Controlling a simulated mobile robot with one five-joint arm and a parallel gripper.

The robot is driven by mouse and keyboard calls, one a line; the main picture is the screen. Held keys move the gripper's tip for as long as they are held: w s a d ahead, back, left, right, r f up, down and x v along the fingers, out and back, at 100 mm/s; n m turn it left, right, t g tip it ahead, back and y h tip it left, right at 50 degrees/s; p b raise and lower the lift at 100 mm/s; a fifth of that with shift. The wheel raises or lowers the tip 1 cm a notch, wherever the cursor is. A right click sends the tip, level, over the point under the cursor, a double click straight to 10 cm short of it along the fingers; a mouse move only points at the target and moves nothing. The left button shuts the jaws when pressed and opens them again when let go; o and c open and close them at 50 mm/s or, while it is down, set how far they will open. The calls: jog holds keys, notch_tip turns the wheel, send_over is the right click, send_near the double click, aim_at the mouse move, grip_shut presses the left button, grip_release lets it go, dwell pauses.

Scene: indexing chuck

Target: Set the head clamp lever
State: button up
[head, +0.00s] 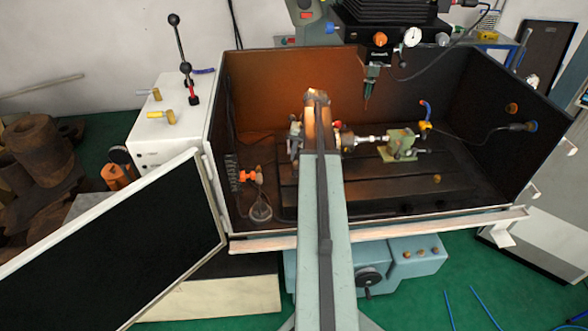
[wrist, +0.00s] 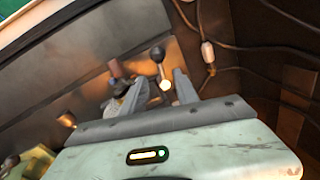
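In the wrist view a short lever with a dark ball knob (wrist: 157,54) and a pale, shiny lower end stands just ahead of my gripper (wrist: 160,80). I take it for the head clamp lever. My two fingers are apart, one on each side of the lever in the picture. I see no finger clearly touching it, and its depth between them is hard to tell. In the head view my own arm covers my gripper and most of the indexing head; only parts of the chuck unit (head: 346,137) and the tailstock (head: 399,144) show to the right.
The machine's enclosure has a high back wall (head: 285,75) and a front rim (head: 400,224). An open door panel (head: 105,240) stands at the left. A spindle tool (head: 372,80) hangs above the table. A cable with a pale connector (wrist: 207,51) runs right of my fingers.

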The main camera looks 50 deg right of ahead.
aim_at(296, 168)
jog(key=f+b, duration=0.1)
jog(key=f, duration=0.1)
jog(key=f+b, duration=0.2)
jog(key=w+f+b, duration=0.1)
jog(key=f, duration=0.1)
jog(key=shift+a+b, duration=0.35)
jog(key=shift+a, duration=0.05)
jog(key=shift+r, duration=0.2)
grip_shut()
jog(key=shift+s, duration=0.1)
dwell(0.5)
